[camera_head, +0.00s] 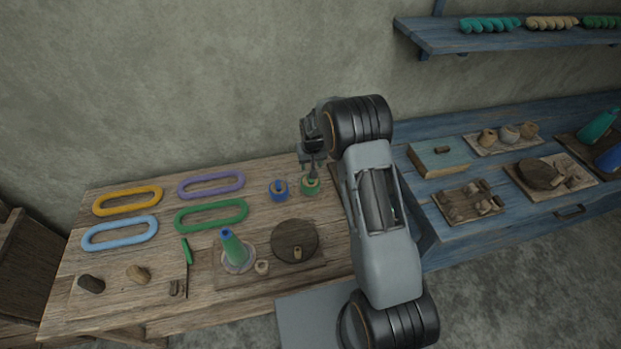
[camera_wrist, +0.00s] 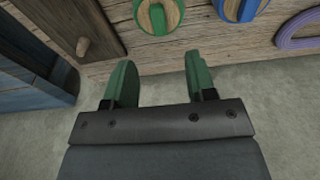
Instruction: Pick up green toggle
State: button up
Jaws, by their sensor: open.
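The green toggle (camera_head: 310,186) is a round green piece with a wooden face and a green bar across it. It stands near the back right of the wooden table, just right of a similar blue one (camera_head: 279,190). In the wrist view the green toggle (camera_wrist: 158,14) is partly cut off by the top edge, with the blue one (camera_wrist: 240,8) to its right. My gripper (camera_head: 311,165) is close to the green toggle in the head view. In the wrist view my gripper (camera_wrist: 160,82) is open, nothing between its green fingers, and the toggle lies beyond the fingertips.
Several coloured rings, such as the purple one (camera_head: 211,183), lie on the table's left half. A blue bench (camera_head: 448,232) adjoins at right. The wall (camera_head: 220,80) is behind.

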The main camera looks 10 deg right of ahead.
jog(key=f, duration=0.5)
jog(key=shift+w+p, duration=0.3)
jog(key=shift+w, duration=0.05)
jog(key=shift+w+d+f+p, duration=0.15)
jog(key=shift+f+p, duration=0.35)
jog(key=shift+f, duration=0.65)
jog(key=shift+w+a+f+p, duration=0.1)
jog(key=shift+w+f+p, duration=0.25)
jog(key=shift+f, duration=0.75)
jog(key=shift+s+f, duration=0.2)
jog(key=shift+f, duration=0.1)
